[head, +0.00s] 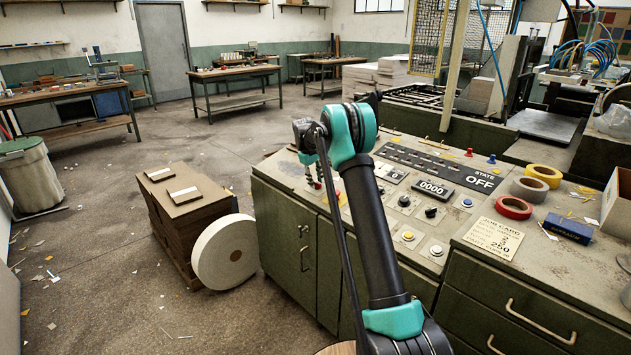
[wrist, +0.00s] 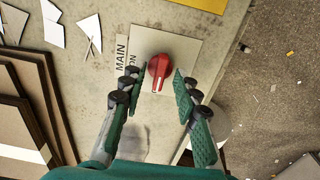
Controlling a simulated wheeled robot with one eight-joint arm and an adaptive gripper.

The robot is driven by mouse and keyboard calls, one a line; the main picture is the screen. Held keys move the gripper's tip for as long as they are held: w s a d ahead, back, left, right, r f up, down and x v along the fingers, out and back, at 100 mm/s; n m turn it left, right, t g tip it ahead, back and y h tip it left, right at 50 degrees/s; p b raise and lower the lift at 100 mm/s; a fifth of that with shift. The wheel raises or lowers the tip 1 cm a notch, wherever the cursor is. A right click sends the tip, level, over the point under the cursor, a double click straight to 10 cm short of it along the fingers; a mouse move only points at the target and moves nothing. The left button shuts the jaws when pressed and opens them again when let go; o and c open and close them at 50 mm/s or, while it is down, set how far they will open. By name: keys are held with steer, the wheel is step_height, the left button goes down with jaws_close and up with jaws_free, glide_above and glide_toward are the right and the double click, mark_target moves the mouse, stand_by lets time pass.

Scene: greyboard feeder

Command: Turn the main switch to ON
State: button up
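The main switch is a red knob (wrist: 161,68) on a pale square plate, beside a label (wrist: 121,55) reading MAIN and ON, in the wrist view. A white mark on the knob points toward the bottom of that picture. My gripper (wrist: 157,79) is open, with one green-padded finger on each side of the knob and visible gaps between; I see no contact. In the head view my gripper (head: 309,158) hangs over the left end of the console (head: 270,172), and the arm partly hides that area. The state display (head: 481,182) reads OFF.
The console top also carries several buttons and knobs, a counter (head: 433,189), tape rolls (head: 514,207) and a job card (head: 492,238). Stacked board (head: 185,200) and a large white roll (head: 224,251) stand on the floor left of the console. Open floor lies farther left.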

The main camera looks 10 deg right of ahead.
jaws_close()
stand_by(0.5)
steer(key=m, duration=0.4)
steer(key=shift+m, duration=0.4)
steer(key=m, duration=0.4)
steer(key=shift+d, duration=0.1)
steer(key=m, duration=0.5)
steer(key=shift+d+m, duration=0.1)
steer(key=shift+m, duration=2)
